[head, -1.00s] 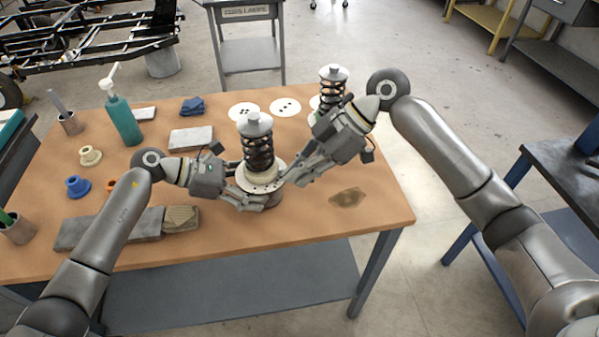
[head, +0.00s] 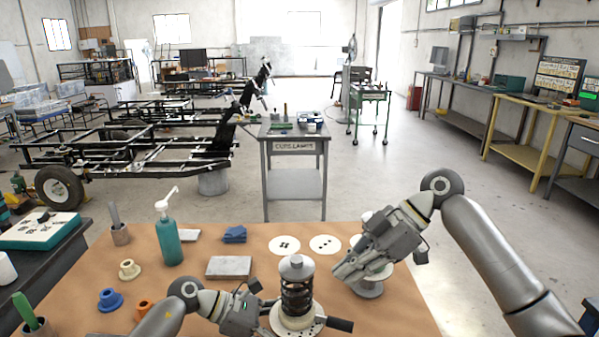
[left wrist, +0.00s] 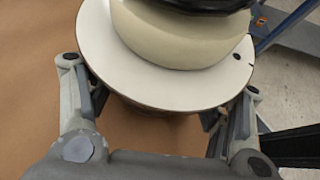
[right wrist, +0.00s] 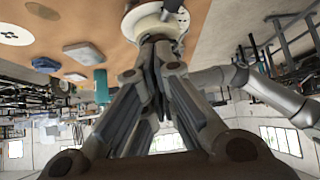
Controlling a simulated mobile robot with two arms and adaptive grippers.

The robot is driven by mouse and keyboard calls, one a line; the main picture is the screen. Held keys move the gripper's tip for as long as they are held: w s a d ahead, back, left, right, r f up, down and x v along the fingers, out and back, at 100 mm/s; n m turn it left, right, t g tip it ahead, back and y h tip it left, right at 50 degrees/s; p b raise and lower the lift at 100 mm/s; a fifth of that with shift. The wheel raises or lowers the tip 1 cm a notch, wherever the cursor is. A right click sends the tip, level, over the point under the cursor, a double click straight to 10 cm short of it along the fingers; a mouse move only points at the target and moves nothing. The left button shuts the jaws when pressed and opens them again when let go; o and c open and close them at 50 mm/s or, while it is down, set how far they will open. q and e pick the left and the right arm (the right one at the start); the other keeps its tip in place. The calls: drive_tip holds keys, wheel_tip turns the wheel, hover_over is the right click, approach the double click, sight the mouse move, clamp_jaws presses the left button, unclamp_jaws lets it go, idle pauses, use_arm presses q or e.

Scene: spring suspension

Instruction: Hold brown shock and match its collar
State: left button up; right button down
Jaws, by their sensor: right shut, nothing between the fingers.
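The near shock (head: 296,285) has a dark spring, a grey top cap and a cream collar (head: 297,314) on a white disc; it stands upright at the table's front. My left gripper (left wrist: 155,110) has its fingers on both sides of the stand below the white disc (left wrist: 92,45); their contact is hidden. A second shock stands behind to the right; its pale base (head: 378,275) shows, its spring is hidden by my right gripper (head: 345,272). That gripper is shut and empty. Loose collars lie at the left: cream (head: 129,269), blue (head: 110,300), orange (head: 145,309).
A black bar (head: 338,324) sticks out right of the near shock. White dotted discs (head: 285,245) lie behind it. A grey block (head: 229,267), blue cloth (head: 234,234) and green pump bottle (head: 168,235) stand to the left. A small cart (head: 294,165) is beyond the table.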

use_arm(q)
drive_tip(key=o, duration=0.3)
drive_tip(key=shift+o, duration=0.2)
drive_tip(key=shift+r, duration=0.1)
